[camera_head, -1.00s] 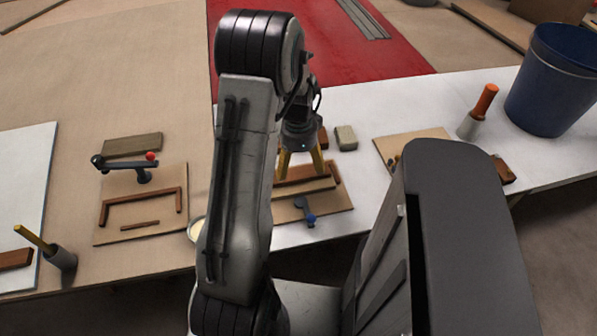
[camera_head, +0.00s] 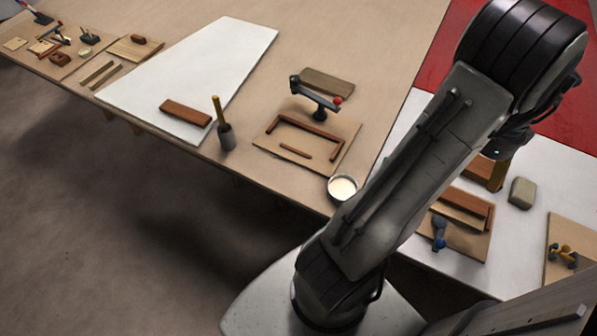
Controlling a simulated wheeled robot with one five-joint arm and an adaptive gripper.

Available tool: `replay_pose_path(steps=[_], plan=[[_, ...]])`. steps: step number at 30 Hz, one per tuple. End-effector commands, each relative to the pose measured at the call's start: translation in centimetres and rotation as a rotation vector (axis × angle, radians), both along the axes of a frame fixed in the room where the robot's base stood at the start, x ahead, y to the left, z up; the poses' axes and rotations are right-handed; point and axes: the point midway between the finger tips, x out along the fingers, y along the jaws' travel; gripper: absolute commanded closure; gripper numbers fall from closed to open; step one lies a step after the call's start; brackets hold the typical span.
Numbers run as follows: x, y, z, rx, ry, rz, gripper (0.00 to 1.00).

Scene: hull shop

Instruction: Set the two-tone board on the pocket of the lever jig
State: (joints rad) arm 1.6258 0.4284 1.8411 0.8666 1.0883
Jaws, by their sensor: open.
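A jig on the right (camera_head: 470,243) has a tan base and a short lever with a blue knob. My gripper (camera_head: 496,178) is open just behind the board; a yellow finger shows, and the other is not clear. I cannot tell whether it touches anything.
A dark flat board (camera_head: 327,82) lies behind the left jig. A round pale dish (camera_head: 342,187) stands beside it. A grey cup with a yellow stick (camera_head: 225,133) and a brown bar (camera_head: 186,112) are farther left. A greenish block (camera_head: 522,193) lies right of my gripper.

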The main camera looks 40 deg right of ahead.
Motion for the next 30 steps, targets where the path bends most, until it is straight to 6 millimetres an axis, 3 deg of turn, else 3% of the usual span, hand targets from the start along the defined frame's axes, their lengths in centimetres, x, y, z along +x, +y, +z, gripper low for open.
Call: replay_pose_path(steps=[5, 8, 12, 16, 22, 27, 30], plan=[[6.1, 1.8, 2.3, -0.032, 0.001, 0.251, 0.16], [10.9, 4.3, 4.1, -0.057, 0.001, 0.480, 0.16], [16.8, 9.4, 6.3, -0.096, -0.002, 0.831, 0.16], [20.7, 15.0, 8.0, -0.135, -0.007, 1.156, 0.16], [23.7, 24.1, 9.8, -0.203, -0.020, 1.652, 0.16], [23.6, 30.9, 10.4, -0.267, -0.037, 2.050, 0.16], [22.8, 34.0, 10.5, -0.303, -0.048, 2.250, 0.16]])
